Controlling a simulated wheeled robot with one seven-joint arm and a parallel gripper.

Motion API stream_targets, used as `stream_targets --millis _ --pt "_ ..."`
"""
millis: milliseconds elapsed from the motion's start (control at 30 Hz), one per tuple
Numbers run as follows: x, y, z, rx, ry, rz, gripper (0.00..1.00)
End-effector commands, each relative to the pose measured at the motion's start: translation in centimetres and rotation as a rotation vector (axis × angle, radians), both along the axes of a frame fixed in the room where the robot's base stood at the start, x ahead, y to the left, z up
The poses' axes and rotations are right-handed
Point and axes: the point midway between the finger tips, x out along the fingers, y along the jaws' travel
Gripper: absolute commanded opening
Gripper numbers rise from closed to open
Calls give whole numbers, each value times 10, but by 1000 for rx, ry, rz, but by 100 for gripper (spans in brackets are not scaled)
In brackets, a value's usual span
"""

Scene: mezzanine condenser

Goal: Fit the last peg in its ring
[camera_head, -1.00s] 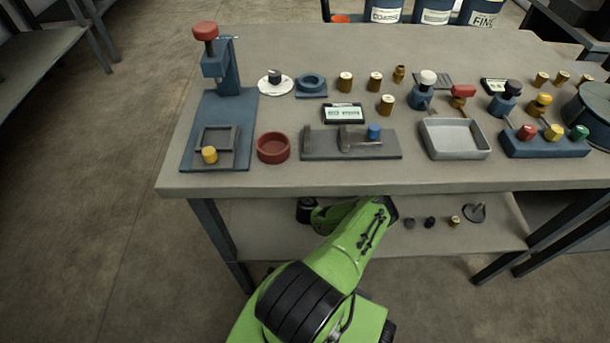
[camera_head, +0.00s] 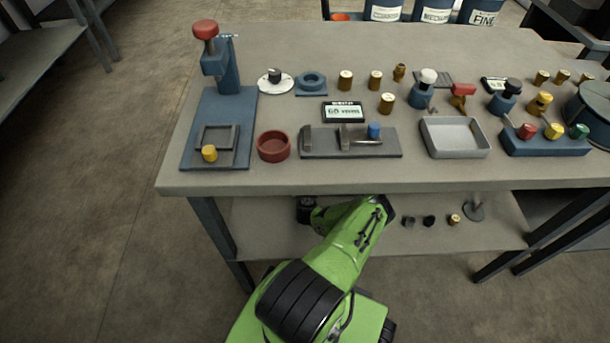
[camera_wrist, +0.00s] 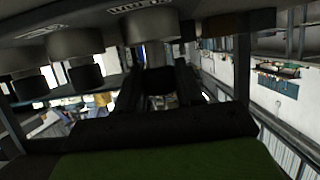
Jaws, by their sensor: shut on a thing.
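My gripper (camera_wrist: 158,88) shows in the wrist view as dark jaws, close together. A grey round piece (camera_wrist: 156,54) shows at the jaws, but I cannot make out whether it is a peg. In the head view my jaws are hidden; the arm's far end is at the lower shelf, under the tabletop's front edge. A red ring-like cup (camera_head: 273,147) stands near the front. I cannot tell which ring belongs to the task. Several brass cylinders (camera_head: 346,80) stand on the tabletop.
The table (camera_head: 280,182) overhangs the lower shelf (camera_head: 270,236). A blue press (camera_head: 228,75), a grey slide fixture (camera_head: 320,150), a small display (camera_head: 343,112) and a grey tray (camera_head: 455,153) stand on top. Small dark pieces (camera_head: 429,221) and a brass piece (camera_head: 453,219) sit on the shelf.

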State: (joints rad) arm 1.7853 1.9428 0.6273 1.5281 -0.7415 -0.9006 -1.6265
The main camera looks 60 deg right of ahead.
Motion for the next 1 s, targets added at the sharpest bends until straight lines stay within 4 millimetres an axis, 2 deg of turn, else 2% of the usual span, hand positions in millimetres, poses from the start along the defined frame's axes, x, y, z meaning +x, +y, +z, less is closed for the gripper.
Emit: stream_targets --millis 1000 --pt "0 0 -12 -1 1 -1 7"
